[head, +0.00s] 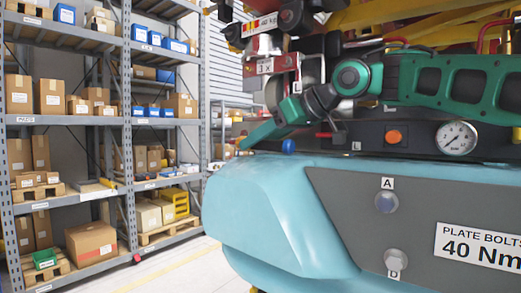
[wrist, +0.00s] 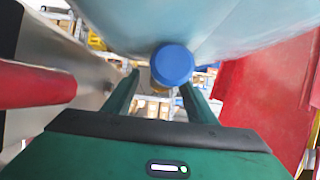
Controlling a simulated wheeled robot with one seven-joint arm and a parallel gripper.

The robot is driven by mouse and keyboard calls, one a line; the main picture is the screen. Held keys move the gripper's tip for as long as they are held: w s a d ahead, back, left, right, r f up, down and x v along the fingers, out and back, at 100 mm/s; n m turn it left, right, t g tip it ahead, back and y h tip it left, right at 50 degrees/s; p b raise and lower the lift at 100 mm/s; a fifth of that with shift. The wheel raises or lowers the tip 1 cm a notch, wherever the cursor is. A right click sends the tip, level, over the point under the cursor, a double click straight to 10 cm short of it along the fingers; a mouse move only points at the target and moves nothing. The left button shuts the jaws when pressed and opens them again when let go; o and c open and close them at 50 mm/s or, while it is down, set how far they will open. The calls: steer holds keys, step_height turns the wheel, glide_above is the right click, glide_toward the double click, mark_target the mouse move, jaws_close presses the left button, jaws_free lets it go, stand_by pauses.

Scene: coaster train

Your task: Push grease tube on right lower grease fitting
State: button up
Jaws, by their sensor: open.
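My gripper (head: 264,134) is open at the left end of my green arm in the head view. A round blue cap (head: 288,146) sits just above the light blue body, close to the gripper. In the wrist view, my gripper (wrist: 160,84) has its two green fingers apart. No grease tube can be clearly identified, and I cannot tell whether the brass part is the grease fitting.
The light blue body (head: 255,205) carries a grey plate (head: 340,215) with bolts A and D. A pressure gauge (head: 456,138) and an orange button (head: 393,136) are at the right. In the wrist view, a red bar (wrist: 35,85) and a red panel (wrist: 265,100) flank the gripper.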

steer(key=shift+w+a+f, duration=0.1)
steer(key=shift+w+a, duration=0.05)
steer(key=shift+a, duration=0.05)
jaws_close()
steer(key=shift+r, duration=0.6)
steer(key=r, duration=0.2)
steer(key=s+r, duration=0.1)
steer(key=shift+a+r, duration=0.35)
steer(key=shift+a, duration=0.05)
steer(key=s+a+r, duration=0.6)
steer(key=s+a, duration=0.1)
steer(key=shift+s, duration=0.4)
